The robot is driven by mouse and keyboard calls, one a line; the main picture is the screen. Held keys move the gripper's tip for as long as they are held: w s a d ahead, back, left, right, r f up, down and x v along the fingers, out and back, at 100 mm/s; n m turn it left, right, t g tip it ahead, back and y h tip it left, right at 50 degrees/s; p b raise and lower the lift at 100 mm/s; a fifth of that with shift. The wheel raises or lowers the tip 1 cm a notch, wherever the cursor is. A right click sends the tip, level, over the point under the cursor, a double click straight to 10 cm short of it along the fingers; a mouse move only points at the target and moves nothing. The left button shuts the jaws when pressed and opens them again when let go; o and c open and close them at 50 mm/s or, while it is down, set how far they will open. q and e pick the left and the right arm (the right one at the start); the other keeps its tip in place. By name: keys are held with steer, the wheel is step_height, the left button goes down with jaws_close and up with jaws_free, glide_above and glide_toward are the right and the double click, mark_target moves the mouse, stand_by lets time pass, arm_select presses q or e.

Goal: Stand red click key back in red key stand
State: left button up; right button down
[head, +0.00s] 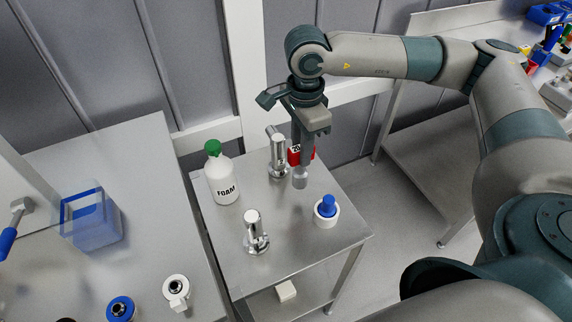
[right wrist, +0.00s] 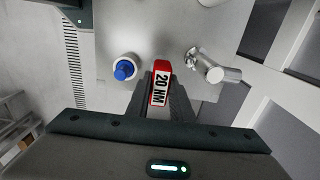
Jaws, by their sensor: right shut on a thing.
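The red click key (head: 308,153), a red block with a white "20 NM" label, is between the fingers of my right gripper (head: 304,155). In the right wrist view, the key (right wrist: 161,84) shows upright between the fingers. My right gripper is shut on it, above the small steel table. I cannot make out a red key stand in either view. My left gripper is not in view.
The steel table (head: 300,250) holds a white FOAM bottle (head: 222,178), two chrome fittings (head: 256,240) (head: 278,160), and a white cup (head: 327,219) with a blue piece. A blue clear bin (head: 92,220) stands on the left bench. The table's front right is clear.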

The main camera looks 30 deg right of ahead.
steer(key=s+d+r+b, duration=0.2)
steer(key=s+d+r, duration=0.1)
steer(key=d, duration=0.4)
steer(key=shift+s+r+b, duration=0.3)
steer(key=shift+r+b, duration=0.1)
steer(key=shift+r, duration=0.45)
steer(key=w+a+r+n, duration=0.3)
steer(key=w+a+n, duration=0.1)
steer(key=a+n, duration=0.3)
steer(key=w+a+r+n, duration=0.3)
steer(key=a+n, duration=0.4)
steer(key=n, duration=0.1)
steer(key=shift+w+a+r, duration=0.2)
steer(key=shift+w+r, duration=0.15)
steer(key=shift+d, duration=0.1)
